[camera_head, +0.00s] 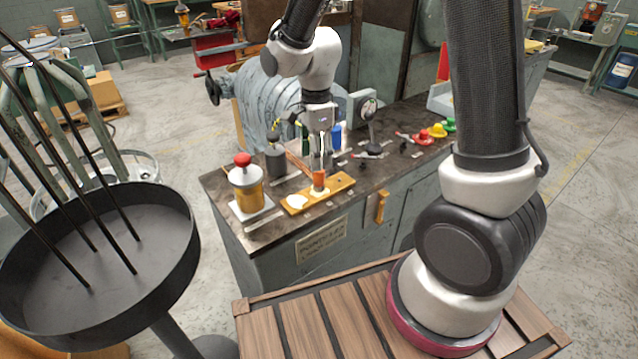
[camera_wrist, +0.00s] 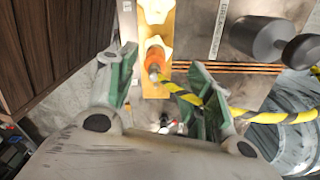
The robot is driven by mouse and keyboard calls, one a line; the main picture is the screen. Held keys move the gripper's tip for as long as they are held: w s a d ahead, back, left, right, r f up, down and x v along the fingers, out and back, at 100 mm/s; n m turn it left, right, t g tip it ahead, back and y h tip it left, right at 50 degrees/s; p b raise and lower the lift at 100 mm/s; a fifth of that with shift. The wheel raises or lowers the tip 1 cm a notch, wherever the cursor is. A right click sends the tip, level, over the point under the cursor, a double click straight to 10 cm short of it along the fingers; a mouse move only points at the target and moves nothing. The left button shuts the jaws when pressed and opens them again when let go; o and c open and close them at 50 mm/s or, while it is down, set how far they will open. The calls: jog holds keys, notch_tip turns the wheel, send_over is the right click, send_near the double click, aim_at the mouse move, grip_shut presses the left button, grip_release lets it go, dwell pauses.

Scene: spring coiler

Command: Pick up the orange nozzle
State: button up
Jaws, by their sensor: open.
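The orange nozzle (camera_head: 318,179) stands on a yellow wooden board (camera_head: 338,185) on the dark bench top. My gripper (camera_head: 319,160) points down just above the nozzle in the head view. In the wrist view my gripper (camera_wrist: 162,80) is open, with its green fingers apart. The nozzle appears between and slightly beyond the fingertips. Whether a finger touches it cannot be told.
A white piece (camera_head: 297,202) sits on the board, left of the nozzle. A yellow jar with a red knob (camera_head: 247,190) and a dark cylinder (camera_head: 276,160) stand left. Red, yellow and green items (camera_head: 438,131) lie right. A yellow-black striped bar (camera_wrist: 245,115) crosses the wrist view.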

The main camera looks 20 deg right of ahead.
aim_at(319, 176)
jog(key=f, duration=0.7)
jog(key=shift+s+d, duration=0.25)
jog(key=shift+s, duration=0.05)
jog(key=shift+c, duration=0.2)
jog(key=shift+r, duration=0.1)
grip_shut()
notch_tip(319, 176, up, 13)
jog(key=shift+f, duration=0.2)
